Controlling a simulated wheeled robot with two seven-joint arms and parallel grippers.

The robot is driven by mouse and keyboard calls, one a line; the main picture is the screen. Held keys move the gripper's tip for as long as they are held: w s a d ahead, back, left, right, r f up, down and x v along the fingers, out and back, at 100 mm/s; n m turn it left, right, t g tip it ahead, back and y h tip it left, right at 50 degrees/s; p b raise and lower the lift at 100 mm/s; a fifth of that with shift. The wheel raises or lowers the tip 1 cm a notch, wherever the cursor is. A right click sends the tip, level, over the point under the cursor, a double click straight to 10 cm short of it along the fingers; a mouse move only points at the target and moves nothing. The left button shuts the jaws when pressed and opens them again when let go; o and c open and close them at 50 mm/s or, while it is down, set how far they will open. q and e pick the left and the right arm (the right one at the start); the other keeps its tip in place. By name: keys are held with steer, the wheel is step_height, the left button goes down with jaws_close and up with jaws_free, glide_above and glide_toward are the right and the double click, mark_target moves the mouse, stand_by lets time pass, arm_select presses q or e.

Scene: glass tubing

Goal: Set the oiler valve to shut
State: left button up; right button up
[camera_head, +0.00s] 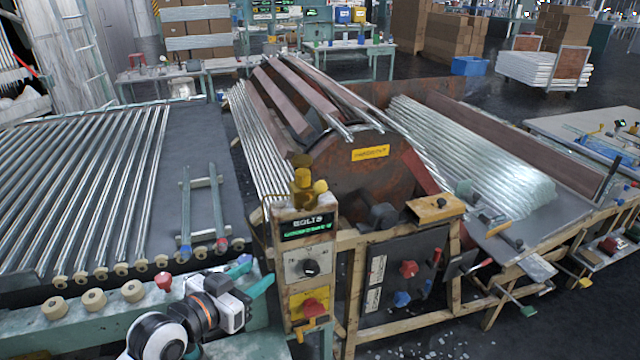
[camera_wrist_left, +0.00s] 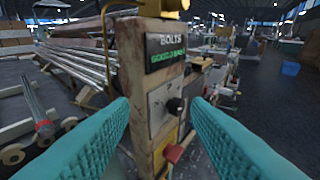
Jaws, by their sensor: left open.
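A brass fitting that looks like the oiler (camera_head: 304,186) stands on top of the control post (camera_head: 284,262), with rounded yellow parts. Its lower edge shows at the top of the left wrist view (camera_wrist_left: 165,5); the rest is cut off there. I cannot tell its valve setting. The post carries a BOLTS display (camera_head: 307,227), a black knob (camera_head: 311,267) and a red handle (camera_head: 312,307) on a yellow plate. My left gripper (camera_head: 253,275) is open, left of the post; its teal fingers (camera_wrist_left: 160,118) spread apart with the post showing between and beyond them, nothing held. My right gripper is not in view.
A roller bed (camera_head: 195,140) with glass tubes lies left, with round wooden ends (camera_head: 93,299) along its front. A dark panel with red (camera_head: 408,268) and blue (camera_head: 401,299) knobs stands right of the post. A rusty drum (camera_head: 350,180) is behind.

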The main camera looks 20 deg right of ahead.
mark_target(316, 189)
arm_select(q)
steer(key=d+r+m+g+h, duration=0.1)
steer(key=d+r+m+h, duration=0.35)
steer(key=r, duration=0.95)
steer(key=shift+n+y, duration=0.25)
steer(key=shift+y, duration=0.1)
steer(key=p+x, duration=0.3)
steer(key=x, duration=0.7)
steer(key=shift+s+d+f, duration=0.1)
steer(key=shift+s+d, duration=0.05)
steer(key=shift+d, duration=0.05)
steer(key=shift+x, duration=0.75)
steer(key=shift+f, duration=0.1)
jaws_close()
